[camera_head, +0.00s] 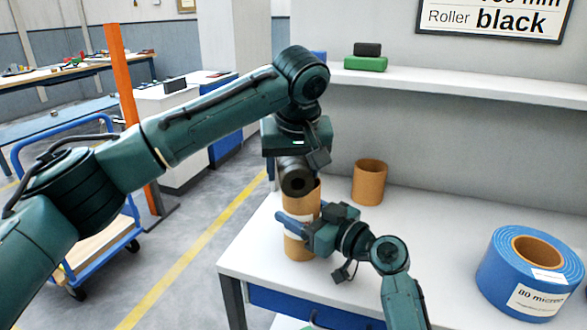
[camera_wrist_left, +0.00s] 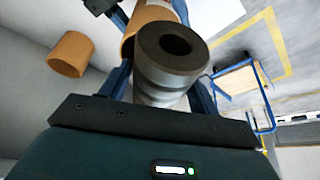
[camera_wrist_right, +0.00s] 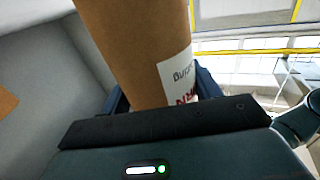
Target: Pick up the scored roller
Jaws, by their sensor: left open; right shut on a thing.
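A dark roller (camera_head: 298,181) with a hole in its end sits at the top of a brown cardboard tube (camera_head: 299,250). In the left wrist view the roller (camera_wrist_left: 170,65) is grey with ring-like bands and lies between the fingers of my left gripper (camera_wrist_left: 163,88), which is open. Whether the roller is inside the tube's mouth or just in front of it, I cannot tell. My right gripper (camera_head: 297,224) is shut on the tube. In the right wrist view the tube (camera_wrist_right: 135,50) fills the space between its fingers and bears a white label. I cannot make out scoring on the roller.
Another brown tube (camera_head: 369,182) stands on the white table (camera_head: 420,230) behind. A large blue coil (camera_head: 535,270), labelled 80 micron, lies at the right. A shelf (camera_head: 460,88) runs along the wall. A blue cart (camera_head: 75,250) stands left.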

